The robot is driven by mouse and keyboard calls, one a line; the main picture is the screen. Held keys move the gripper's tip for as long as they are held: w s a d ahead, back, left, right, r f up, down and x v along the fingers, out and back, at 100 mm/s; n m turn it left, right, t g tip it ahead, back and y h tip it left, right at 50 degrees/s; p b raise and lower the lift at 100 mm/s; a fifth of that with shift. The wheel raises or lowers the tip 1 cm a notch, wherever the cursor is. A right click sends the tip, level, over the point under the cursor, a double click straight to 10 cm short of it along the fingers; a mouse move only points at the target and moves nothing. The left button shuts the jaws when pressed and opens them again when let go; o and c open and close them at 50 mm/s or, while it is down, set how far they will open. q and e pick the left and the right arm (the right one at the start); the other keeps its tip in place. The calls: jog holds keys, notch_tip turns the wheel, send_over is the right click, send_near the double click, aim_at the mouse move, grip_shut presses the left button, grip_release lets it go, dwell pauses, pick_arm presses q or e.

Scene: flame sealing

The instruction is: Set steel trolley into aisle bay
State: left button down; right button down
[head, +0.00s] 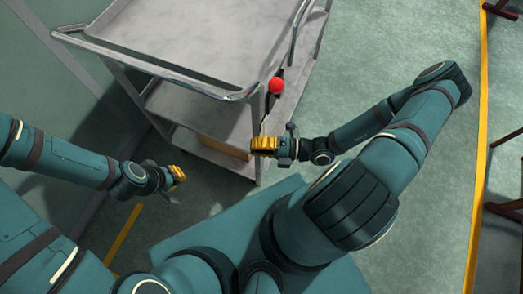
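The steel trolley (205,45) stands upright ahead of me at the upper left. Its grey top tray has a raised tubular rim and handle (160,72), with lower shelves beneath. A red ball knob (277,86) sits by its near right corner post. My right gripper (264,146) has yellow fingers and is at that corner post, below the knob. Whether it touches the post or grips anything is unclear. My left gripper (178,175) is in front of the trolley's near side, low and apart from it. Its finger gap is too small to read.
A brown box-like item (222,147) shows on a lower shelf. A yellow floor line (478,140) runs down the right, with dark red racks or stands (505,207) beyond it. Another yellow line (124,238) lies at lower left. A wall (65,70) rises on the left. Green floor right of the trolley is clear.

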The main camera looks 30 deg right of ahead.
aim_at(262, 132)
jog(key=shift+w+d, duration=0.5)
jog(key=shift+d, duration=0.15)
jog(key=shift+w+d+r, duration=0.1)
jog(key=shift+w+d, duration=0.9)
jog(key=shift+d, duration=0.2)
jog(key=shift+w+d, duration=0.15)
jog(key=shift+d, duration=0.05)
